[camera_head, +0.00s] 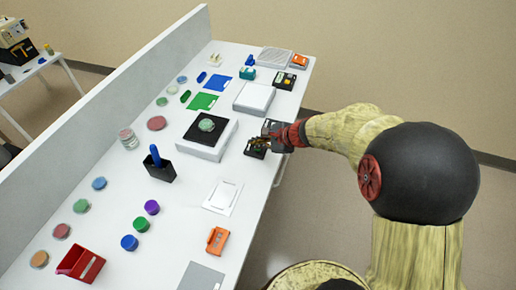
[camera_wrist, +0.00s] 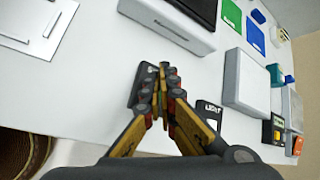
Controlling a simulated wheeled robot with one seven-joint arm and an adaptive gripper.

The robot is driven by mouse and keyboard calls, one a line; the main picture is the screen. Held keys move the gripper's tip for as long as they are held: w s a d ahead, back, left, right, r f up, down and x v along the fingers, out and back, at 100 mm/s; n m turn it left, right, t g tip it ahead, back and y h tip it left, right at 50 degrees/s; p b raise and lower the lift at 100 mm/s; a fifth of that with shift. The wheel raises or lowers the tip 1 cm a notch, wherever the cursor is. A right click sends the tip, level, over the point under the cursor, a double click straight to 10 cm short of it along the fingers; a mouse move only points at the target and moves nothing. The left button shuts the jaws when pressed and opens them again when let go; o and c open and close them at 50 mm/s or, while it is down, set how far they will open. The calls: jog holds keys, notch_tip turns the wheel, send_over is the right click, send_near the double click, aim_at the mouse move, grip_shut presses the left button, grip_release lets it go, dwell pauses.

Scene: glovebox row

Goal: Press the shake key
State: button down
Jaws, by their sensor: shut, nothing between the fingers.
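My gripper (camera_wrist: 163,72) is shut and empty, with its fingertips together over a small dark key box (camera_wrist: 142,88) on the white table. The fingers hide part of this box, and its pale label is too covered to read. I cannot tell whether the fingertips touch it. It also shows in the head view (camera_head: 255,150), with my gripper (camera_head: 261,142) right at it. A second dark box (camera_wrist: 209,112) marked "LIGHT" stands just right of my fingers in the wrist view. No readable "shake" label shows.
A pale block with a black top (camera_head: 207,137) carrying a green round dish stands left of my gripper. A grey-white block (camera_head: 254,98) and a black-and-yellow box (camera_head: 285,80) stand farther back. A white square plate (camera_head: 223,196) lies nearer. The table's right edge is close.

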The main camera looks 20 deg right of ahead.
notch_tip(320, 180, up, 6)
jog(key=p, duration=0.3)
jog(key=shift+f+p, duration=0.1)
jog(key=shift+p, duration=0.2)
dwell(0.4)
jog(key=s+a+r+n+g+h, duration=0.1)
jog(key=s+r+n+g, duration=0.1)
jog(key=s+n, duration=0.55)
jog(key=s+a+r+n+g, duration=0.1)
jog(key=s+n+g, duration=0.3)
jog(key=s, duration=0.6)
jog(key=s+d+r+n+t+h, duration=0.3)
jog(key=s+r+n, duration=0.5)
jog(key=s+r, duration=0.3)
notch_tip(320, 180, up, 3)
jog(key=shift+r+t+h, duration=0.1)
jog(key=shift+t+h, duration=0.5)
jog(key=shift+h, duration=0.1)
